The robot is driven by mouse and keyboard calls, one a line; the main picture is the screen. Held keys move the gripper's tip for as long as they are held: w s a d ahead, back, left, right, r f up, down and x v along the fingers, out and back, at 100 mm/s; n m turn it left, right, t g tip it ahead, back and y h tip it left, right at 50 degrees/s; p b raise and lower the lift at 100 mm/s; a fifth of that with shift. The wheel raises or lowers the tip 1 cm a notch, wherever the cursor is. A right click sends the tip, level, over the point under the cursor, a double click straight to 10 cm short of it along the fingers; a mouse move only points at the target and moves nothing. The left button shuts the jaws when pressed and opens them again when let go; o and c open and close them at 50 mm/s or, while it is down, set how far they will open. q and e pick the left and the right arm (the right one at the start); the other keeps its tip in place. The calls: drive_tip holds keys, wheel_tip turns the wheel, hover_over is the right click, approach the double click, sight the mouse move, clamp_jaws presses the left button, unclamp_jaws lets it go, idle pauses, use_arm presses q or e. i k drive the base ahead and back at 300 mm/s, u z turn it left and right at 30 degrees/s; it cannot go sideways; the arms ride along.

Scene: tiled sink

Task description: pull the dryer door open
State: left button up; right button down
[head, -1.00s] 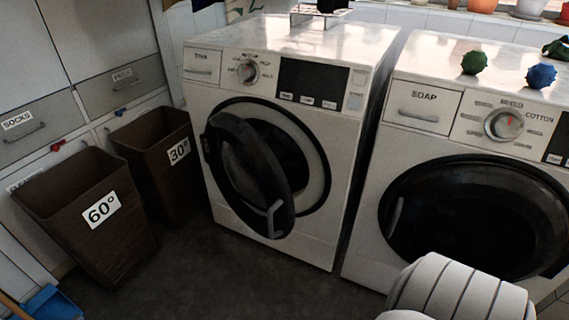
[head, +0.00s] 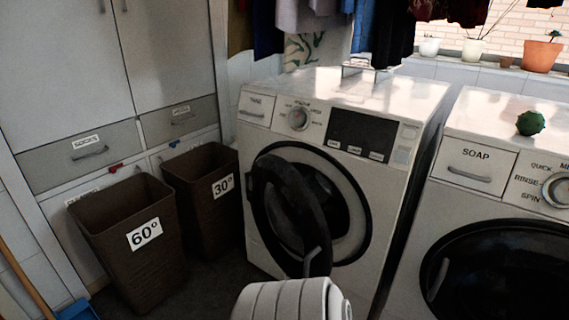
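The left machine (head: 392,104), a white front loader, has its round dark door (head: 287,205) standing partly open, swung out on its left side. A light handle (head: 312,257) shows at the door's lower right edge. Part of the drum opening (head: 340,208) shows to the right of the door. A white ribbed part of my own arm (head: 290,300) is at the bottom middle, just below the door in the picture. I cannot tell whether it touches the door. Neither gripper shows.
The right machine (head: 480,218) has a soap drawer and a closed dark door (head: 485,275). Brown baskets marked 60° (head: 128,262) and 30° (head: 202,205) stand left of the open door. Clothes hang above, and a green spiky ball (head: 530,123) lies on the right machine.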

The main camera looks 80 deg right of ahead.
sight(290, 222)
drive_tip(key=k, duration=0.75)
drive_tip(key=z, duration=1.55)
drive_tip(key=i, duration=0.5)
